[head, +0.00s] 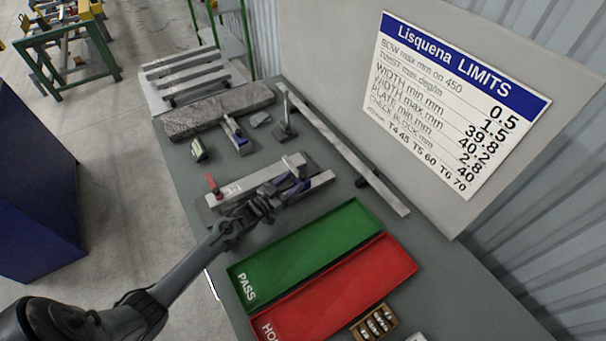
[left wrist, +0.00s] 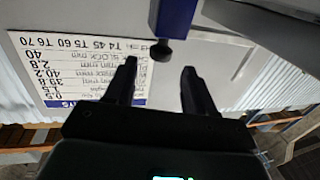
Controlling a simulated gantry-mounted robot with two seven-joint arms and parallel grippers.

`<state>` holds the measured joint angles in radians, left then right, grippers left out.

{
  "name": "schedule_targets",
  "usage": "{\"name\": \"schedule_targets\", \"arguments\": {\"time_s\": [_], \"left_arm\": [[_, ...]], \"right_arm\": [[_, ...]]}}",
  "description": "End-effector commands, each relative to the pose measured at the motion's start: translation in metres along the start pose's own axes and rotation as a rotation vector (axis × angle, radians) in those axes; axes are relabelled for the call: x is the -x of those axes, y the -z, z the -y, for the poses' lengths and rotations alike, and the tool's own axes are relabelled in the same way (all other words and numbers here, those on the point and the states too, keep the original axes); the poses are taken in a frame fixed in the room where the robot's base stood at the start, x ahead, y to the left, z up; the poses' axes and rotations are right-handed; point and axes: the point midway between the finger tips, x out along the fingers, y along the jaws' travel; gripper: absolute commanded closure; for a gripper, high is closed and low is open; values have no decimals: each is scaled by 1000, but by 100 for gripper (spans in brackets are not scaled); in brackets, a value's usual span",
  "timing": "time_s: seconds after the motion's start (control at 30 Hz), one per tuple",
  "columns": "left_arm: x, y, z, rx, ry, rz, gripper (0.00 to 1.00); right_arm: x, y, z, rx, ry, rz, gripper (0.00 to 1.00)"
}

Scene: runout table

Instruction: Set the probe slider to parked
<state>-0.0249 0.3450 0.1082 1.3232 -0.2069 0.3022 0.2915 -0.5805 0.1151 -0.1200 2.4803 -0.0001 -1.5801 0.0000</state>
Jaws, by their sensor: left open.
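The measuring fixture (head: 245,186) with pale metal bars lies on the grey table, in the middle of the head view. A blue part (head: 291,186), which looks like the probe slider, sits toward its right end, partly hidden by my gripper. In the left wrist view a blue block (left wrist: 176,20) with a dark knob (left wrist: 161,51) shows at the top. My left gripper (head: 272,199) is at the front of the fixture, close to the blue part. Its open fingers (left wrist: 160,80) point toward the knob, which appears between and just beyond the tips; contact cannot be told. My right gripper is not seen.
A green PASS tray (head: 300,250) and a red tray (head: 345,290) lie nearer than the fixture. Behind it are a grey stone slab (head: 218,109), small gauges and a long bar (head: 340,146). A limits sign (head: 450,105) stands at right.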

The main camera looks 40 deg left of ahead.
Motion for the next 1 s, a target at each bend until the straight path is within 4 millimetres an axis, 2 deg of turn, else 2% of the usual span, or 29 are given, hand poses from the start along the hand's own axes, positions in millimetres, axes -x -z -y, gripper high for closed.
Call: {"name": "schedule_targets", "arguments": {"time_s": [0.1,0.3,0.5,0.8,0.87,1.0], "left_arm": [[-20,0,0,0,1,-1,45],[-43,0,0,0,0,0,45],[-54,-1,0,0,0,1,45],[-55,0,0,-1,0,1,45],[-55,0,0,-1,0,1,52],[-55,0,0,-1,0,1,73]], "right_arm": [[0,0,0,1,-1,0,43],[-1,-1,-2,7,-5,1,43],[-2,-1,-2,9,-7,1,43],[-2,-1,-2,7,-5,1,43],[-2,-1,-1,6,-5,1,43],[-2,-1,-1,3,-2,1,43]]}}
